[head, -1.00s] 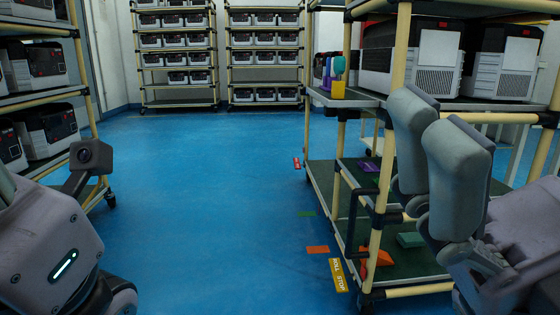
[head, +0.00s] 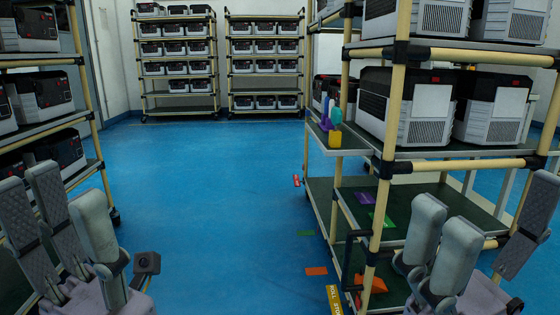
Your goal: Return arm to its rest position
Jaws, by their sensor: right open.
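My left gripper (head: 68,222) is at the lower left of the head view. Its grey padded fingers point up and stand apart, with nothing between them. My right gripper (head: 488,235) is at the lower right, in front of the near right rack (head: 398,110). Its fingers also point up, spread wide and empty. Most of both arms is out of view below.
Racks with white-and-black boxed units stand close on the left (head: 45,128) and right. Two more racks (head: 180,103) stand at the back wall. Coloured tags lie on the right rack's lower shelf (head: 435,207).

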